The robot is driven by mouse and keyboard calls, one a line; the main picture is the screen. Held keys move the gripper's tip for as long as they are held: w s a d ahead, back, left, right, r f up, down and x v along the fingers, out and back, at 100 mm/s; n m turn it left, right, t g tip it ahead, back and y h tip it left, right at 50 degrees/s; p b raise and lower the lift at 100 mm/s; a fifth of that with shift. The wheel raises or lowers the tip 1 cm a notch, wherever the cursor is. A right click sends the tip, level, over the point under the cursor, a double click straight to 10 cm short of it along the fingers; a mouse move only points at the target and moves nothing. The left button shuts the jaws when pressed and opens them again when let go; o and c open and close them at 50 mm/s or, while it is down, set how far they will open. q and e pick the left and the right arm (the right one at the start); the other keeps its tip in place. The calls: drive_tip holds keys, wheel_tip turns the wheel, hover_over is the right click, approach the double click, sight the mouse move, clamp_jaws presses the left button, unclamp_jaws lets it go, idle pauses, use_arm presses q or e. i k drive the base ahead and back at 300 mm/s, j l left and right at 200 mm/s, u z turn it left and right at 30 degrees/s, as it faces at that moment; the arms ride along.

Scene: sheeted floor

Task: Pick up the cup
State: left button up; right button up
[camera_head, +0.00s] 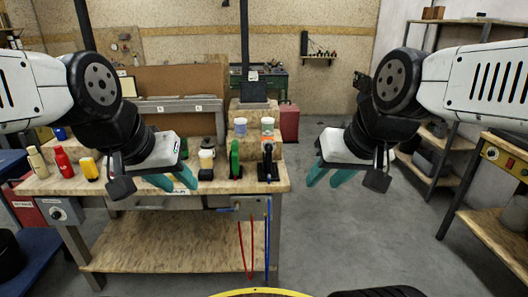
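Several cup-like containers show in the head view, and I cannot tell which is the task's cup. A pale cup-shaped container (206,157) stands upright near the front of the wooden workbench (130,185). Two small pale cups (240,126) and (267,125) stand on a raised wooden step at the bench's right. My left gripper (178,184) is open and empty, with teal fingers apart, in front of the bench and just left of the pale container in the picture. My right gripper (323,180) is open and empty, right of the bench over the floor.
Cream, red (63,162) and yellow (89,168) bottles stand at the bench's left. A green item (235,158) and a dark tool (267,160) stand at its right. Red and blue cables hang in front. Shelves line the right; the floor (345,235) between is clear.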

sight(240, 123)
drive_tip(key=i+j+z, duration=0.15)
drive_tip(key=i+z, duration=0.35)
drive_tip(key=i, duration=0.95)
